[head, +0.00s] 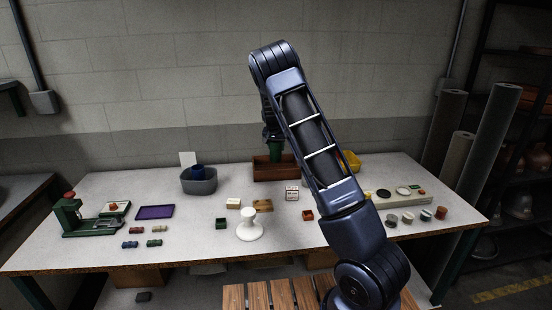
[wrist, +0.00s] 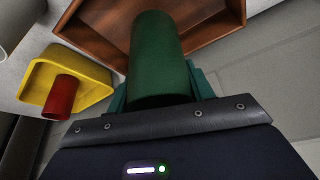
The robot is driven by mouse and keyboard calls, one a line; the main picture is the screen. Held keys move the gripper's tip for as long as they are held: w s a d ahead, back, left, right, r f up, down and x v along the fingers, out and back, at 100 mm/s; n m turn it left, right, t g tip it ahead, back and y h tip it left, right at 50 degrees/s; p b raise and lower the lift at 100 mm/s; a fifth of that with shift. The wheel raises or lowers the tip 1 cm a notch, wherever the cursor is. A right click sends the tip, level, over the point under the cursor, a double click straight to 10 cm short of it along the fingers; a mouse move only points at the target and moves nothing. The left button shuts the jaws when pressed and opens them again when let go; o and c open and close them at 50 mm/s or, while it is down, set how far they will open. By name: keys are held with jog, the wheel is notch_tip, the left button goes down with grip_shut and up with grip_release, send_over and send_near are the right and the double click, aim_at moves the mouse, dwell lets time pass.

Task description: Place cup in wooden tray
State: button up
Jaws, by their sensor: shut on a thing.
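My gripper (wrist: 160,92) is shut on a dark green cup (wrist: 158,50), with a teal finger on either side of it. In the head view the green cup (head: 276,151) hangs below my wrist, at the rim of the brown wooden tray (head: 275,171) at the back of the table. In the wrist view the cup's far end overlaps the wooden tray (wrist: 97,30). I cannot tell whether the cup touches the tray floor. My arm hides the tray's right end in the head view.
A yellow bin (head: 353,160) stands right of the tray; the wrist view shows a red cup (wrist: 63,98) in it. A grey bin (head: 199,186) with a blue cup (head: 197,171) stands left. A white stand (head: 250,228) and small blocks lie in front.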

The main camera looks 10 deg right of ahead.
aim_at(276, 157)
jog(key=shift+f, duration=3.15)
jog(key=shift+f, duration=0.15)
jog(key=o, duration=1)
